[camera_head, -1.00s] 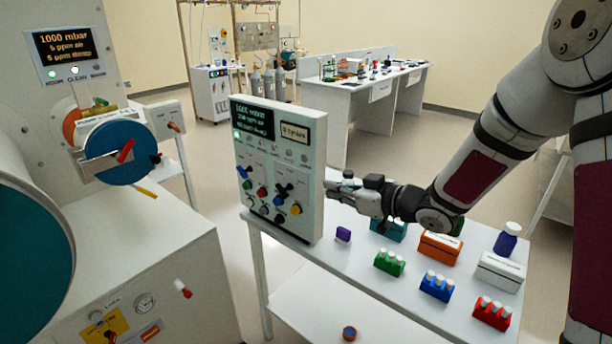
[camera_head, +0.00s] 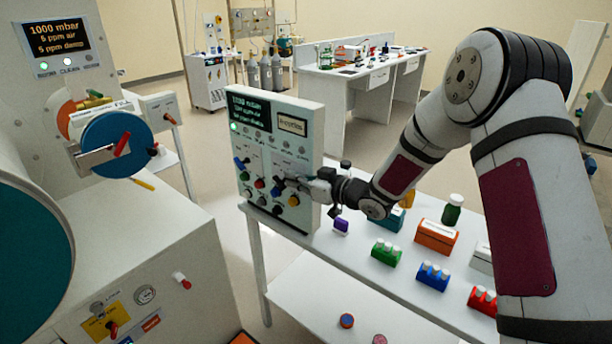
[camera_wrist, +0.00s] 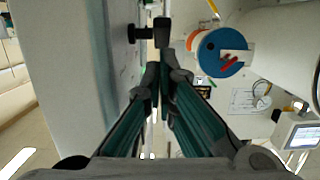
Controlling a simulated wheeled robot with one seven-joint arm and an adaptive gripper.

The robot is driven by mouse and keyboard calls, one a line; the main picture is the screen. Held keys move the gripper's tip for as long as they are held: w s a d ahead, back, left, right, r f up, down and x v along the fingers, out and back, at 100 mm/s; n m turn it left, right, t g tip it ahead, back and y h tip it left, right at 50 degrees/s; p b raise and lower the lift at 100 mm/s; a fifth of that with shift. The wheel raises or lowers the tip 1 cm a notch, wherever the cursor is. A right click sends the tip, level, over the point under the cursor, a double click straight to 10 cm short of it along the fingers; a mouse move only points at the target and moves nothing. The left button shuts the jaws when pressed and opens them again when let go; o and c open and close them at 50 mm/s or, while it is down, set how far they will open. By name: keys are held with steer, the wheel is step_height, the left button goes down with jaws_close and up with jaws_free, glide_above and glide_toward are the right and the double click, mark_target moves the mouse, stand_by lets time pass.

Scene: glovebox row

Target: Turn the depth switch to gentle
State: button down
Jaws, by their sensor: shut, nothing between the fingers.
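The control panel (camera_head: 313,140) is an upright pale box on the table, with a dark screen, a small pale label window (camera_head: 292,125) and several small coloured and black knobs. Its printing is too small to read, so I cannot tell which knob is the depth switch. My gripper (camera_head: 290,182) is shut and empty at the panel's right-hand knobs, covering part of them. In the wrist view, my gripper's fingertips (camera_wrist: 160,70) meet just short of a black knob (camera_wrist: 143,33) that stands out from the panel face (camera_wrist: 80,60). Contact is not clear.
A yellow knob (camera_head: 293,201) and a red knob (camera_head: 260,183) sit close to my gripper. A purple block (camera_head: 341,225), a green rack (camera_head: 386,253), a blue rack (camera_head: 433,275) and an orange box (camera_head: 436,236) stand on the table. A large white cabinet (camera_head: 150,260) is at left.

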mark_target(282, 184)
steer(key=shift+w+a+f, duration=0.3)
steer(key=shift+a+f, duration=0.15)
steer(key=shift+f, duration=0.25)
steer(key=shift+w+f+t+y+b, duration=0.1)
steer(key=shift+f+t+y+b, duration=0.45)
steer(key=shift+f+b, duration=0.2)
steer(key=f+t+y+b, duration=0.1)
steer(key=y+b, duration=0.1)
steer(key=shift+f+t+b, duration=0.15)
steer(key=shift+t+b, duration=0.2)
steer(key=shift+b, duration=0.05)
steer(key=shift+f+t+y+b, duration=0.15)
steer(key=shift+t+y+b, duration=0.35)
steer(key=shift+y+b, duration=0.3)
steer(key=shift+f, duration=0.1)
